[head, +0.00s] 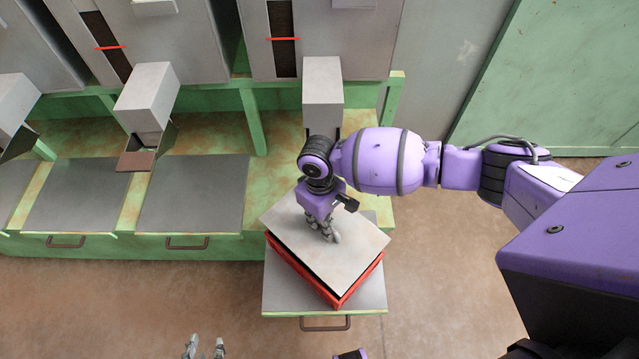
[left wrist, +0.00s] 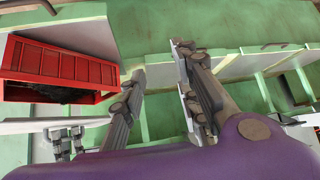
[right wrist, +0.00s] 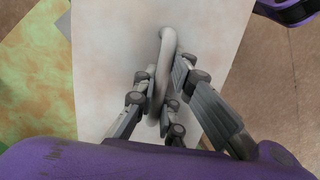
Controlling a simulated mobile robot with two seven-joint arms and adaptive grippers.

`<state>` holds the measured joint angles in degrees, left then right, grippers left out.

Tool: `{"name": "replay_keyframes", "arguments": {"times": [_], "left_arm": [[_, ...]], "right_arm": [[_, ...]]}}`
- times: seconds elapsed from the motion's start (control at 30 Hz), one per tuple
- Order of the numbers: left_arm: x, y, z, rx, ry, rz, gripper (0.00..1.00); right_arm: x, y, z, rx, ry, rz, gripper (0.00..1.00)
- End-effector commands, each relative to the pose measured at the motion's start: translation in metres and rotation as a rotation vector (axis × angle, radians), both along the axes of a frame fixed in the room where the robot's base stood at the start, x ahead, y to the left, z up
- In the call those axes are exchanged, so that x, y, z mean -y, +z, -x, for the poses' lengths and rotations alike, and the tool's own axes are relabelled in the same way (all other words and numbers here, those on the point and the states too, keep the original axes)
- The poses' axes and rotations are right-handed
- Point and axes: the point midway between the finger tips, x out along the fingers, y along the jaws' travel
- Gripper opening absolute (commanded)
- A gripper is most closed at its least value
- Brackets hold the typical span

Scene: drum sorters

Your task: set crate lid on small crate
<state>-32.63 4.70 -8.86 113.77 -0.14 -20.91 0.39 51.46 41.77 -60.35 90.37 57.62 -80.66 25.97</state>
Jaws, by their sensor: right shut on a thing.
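The crate lid (head: 345,248) is a pale flat plate with a bar handle (right wrist: 166,45). My right gripper (head: 328,232) is shut on that handle, also seen in the right wrist view (right wrist: 160,85). The lid covers most of the red small crate (head: 300,272) from above. In the left wrist view the red crate (left wrist: 60,62) shows dark contents, with a gap between its rim and the lid (left wrist: 25,125), so the lid hangs just over it. My left gripper (head: 204,347) is open and empty at the bottom of the head view, apart from the crate.
The crate stands on a grey pull-out shelf (head: 278,297) with a dark handle (head: 325,323). A green bench (head: 225,247) with grey panels and chutes (head: 322,90) lies behind and left. Brown floor (head: 120,310) is clear in front.

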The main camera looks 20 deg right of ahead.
Motion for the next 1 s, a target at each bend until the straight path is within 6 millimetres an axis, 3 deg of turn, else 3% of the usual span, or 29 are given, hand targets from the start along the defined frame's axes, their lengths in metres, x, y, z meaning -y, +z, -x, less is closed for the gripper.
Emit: {"name": "replay_keyframes", "arguments": {"times": [0.17, 0.37, 1.0], "left_arm": [[0.000, -0.006, 0.014, -0.027, 0.004, 0.001, 0.29], [0.003, -0.001, 0.010, -0.019, 0.000, 0.005, 0.29], [0.001, -0.021, 0.017, -0.035, 0.000, -0.001, 0.29]], "right_arm": [[0.000, 0.002, -0.002, 0.003, 0.000, -0.001, 0.00], [0.000, 0.003, -0.001, -0.011, -0.005, -0.028, 0.00], [0.000, -0.049, 0.001, -0.015, -0.004, -0.028, 0.00]]}}
